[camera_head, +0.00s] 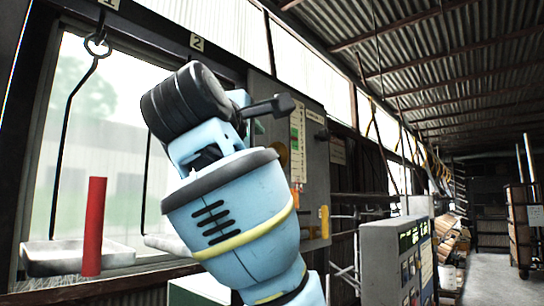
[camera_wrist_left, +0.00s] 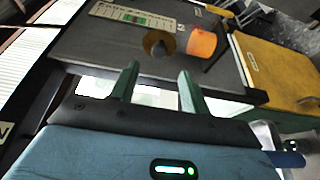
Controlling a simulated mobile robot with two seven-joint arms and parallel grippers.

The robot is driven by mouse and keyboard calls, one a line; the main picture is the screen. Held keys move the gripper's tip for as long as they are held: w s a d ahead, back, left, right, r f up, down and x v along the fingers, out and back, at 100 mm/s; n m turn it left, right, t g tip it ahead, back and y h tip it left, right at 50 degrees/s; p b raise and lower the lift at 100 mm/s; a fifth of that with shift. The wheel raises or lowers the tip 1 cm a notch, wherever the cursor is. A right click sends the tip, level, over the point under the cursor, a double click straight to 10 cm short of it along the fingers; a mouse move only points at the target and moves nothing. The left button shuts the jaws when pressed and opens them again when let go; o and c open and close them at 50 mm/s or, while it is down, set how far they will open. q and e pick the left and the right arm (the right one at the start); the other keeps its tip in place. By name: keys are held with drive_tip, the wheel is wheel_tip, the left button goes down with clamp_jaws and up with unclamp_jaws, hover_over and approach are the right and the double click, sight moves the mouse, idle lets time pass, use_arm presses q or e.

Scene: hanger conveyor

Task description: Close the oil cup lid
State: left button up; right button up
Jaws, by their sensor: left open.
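My left gripper (camera_wrist_left: 158,70) shows in the left wrist view with its two green fingers apart and nothing between them. Beyond the fingertips, on a dark grey panel, is a round brass-coloured piece (camera_wrist_left: 158,44) with a dark centre. Just right of it is an orange cylinder (camera_wrist_left: 202,43). These look like the oil cup and its lid, but I cannot tell which part is which. The fingers are apart from both. In the head view my left arm covers most of this area, and only a brass edge (camera_head: 284,155) shows beside it. My right gripper is not in view.
A label plate (camera_wrist_left: 133,17) is on the panel, and a yellow cover (camera_wrist_left: 282,75) lies to the right in the wrist view. In the head view a red cylinder (camera_head: 94,226) stands by a hanging tray (camera_head: 60,262). A grey control box (camera_head: 384,262) stands at right.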

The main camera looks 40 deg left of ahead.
sight(279, 152)
use_arm(q)
drive_tip(key=x, duration=0.7)
drive_tip(key=shift+w, duration=0.2)
drive_tip(key=c, duration=1)
drive_tip(key=shift+r, duration=0.1)
drive_tip(key=shift+w+r+m+g+h, duration=0.2)
drive_tip(key=shift+w+r+m+g, duration=0.1)
drive_tip(key=shift+g, duration=0.4)
drive_tip(key=shift+w+r+m+g+h, duration=0.2)
drive_tip(key=shift+r+m+g, duration=0.1)
drive_tip(key=shift+g, duration=0.4)
drive_tip(key=shift+w+r+m+g, duration=0.15)
drive_tip(key=shift+w+m+g, duration=0.2)
drive_tip(key=shift+g, duration=0.45)
drive_tip(key=shift+w+r+m+g, duration=0.2)
drive_tip(key=shift+w+g, duration=0.25)
drive_tip(key=shift+g, duration=0.35)
drive_tip(key=shift+w+d+g, duration=0.1)
drive_tip(key=shift+w+g, duration=0.05)
drive_tip(key=shift+g, duration=0.15)
